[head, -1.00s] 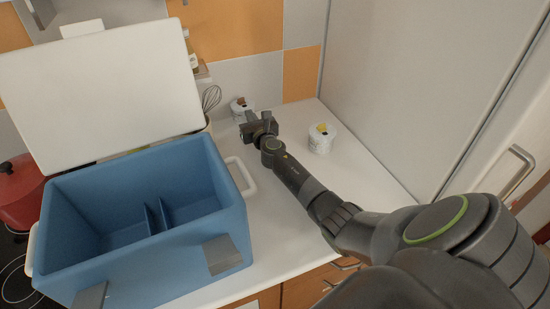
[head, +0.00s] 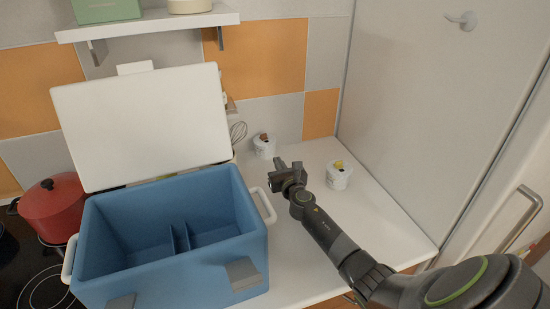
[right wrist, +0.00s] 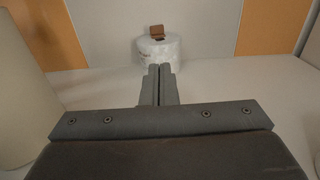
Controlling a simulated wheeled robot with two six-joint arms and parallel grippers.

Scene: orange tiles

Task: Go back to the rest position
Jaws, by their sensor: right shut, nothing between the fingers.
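My right gripper (head: 283,166) is above the white counter (head: 308,240), to the right of the blue cooler box. In the right wrist view its two fingers (right wrist: 159,70) are together with nothing between them. A white jar with a brown top (head: 264,145) stands beyond the fingertips near the wall, and it also shows in the right wrist view (right wrist: 158,48). My left gripper is in neither view.
The blue box (head: 180,283) stands open on the counter, its white lid (head: 145,120) raised. A white jar with a yellow top (head: 338,177) is right of my gripper. A whisk (head: 238,131) is behind the box. A red pot (head: 54,212) sits on the hob. A shelf (head: 150,24) hangs above.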

